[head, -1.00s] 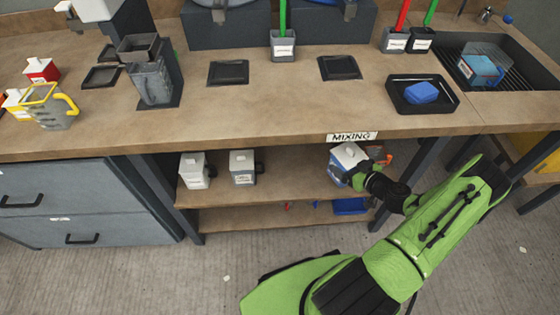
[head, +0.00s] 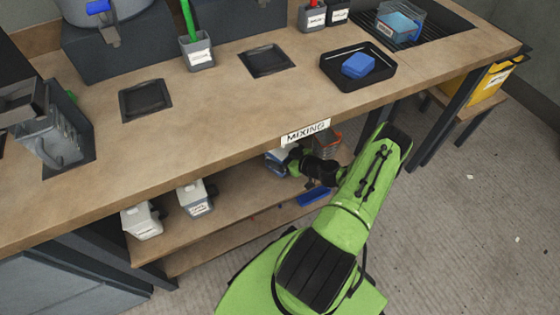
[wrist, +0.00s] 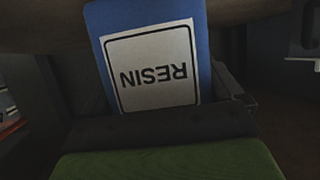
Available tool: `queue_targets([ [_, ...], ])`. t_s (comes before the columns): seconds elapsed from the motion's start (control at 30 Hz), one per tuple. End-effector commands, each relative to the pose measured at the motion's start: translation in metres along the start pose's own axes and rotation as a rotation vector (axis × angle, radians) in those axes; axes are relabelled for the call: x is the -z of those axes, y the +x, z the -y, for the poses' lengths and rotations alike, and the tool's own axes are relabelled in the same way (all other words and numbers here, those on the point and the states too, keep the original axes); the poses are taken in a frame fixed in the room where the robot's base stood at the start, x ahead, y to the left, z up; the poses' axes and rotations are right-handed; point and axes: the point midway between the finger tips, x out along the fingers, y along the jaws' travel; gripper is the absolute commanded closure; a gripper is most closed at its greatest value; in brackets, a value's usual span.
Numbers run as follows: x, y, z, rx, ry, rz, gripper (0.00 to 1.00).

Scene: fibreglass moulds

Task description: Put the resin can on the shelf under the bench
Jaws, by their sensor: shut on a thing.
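The resin can is blue with a white label, and its upside-down word RESIN fills the middle of the wrist view (wrist: 152,68). In the head view a small part of the resin can (head: 279,160) shows under the bench edge, left of my gripper (head: 293,160). My gripper is shut on the can. The can is over the upper shelf (head: 235,203) beneath the bench (head: 215,120); I cannot tell whether it touches the shelf board. The bench edge and my arm hide much of it.
Two pale cans, one at the left (head: 142,221) and one right of it (head: 196,197), stand on the same shelf. An orange wire-like item (head: 328,143) is right of my gripper. A blue tray (head: 314,197) lies lower down. The MIXING sign (head: 306,132) hangs on the bench edge above.

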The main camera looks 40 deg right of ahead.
Motion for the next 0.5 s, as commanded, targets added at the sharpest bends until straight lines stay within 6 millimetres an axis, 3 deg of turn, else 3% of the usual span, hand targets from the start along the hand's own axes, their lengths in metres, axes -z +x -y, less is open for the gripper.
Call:
queue_targets([
  [0.1, -0.020, 0.009, 0.000, 0.000, 0.001, -0.003, 0.58],
  [0.43, -0.021, 0.009, 0.000, 0.001, 0.000, -0.003, 0.58],
  [0.47, -0.023, 0.009, 0.000, 0.001, 0.000, 0.001, 0.03],
  [0.5, -0.022, 0.009, 0.000, 0.001, 0.000, 0.001, 0.00],
])
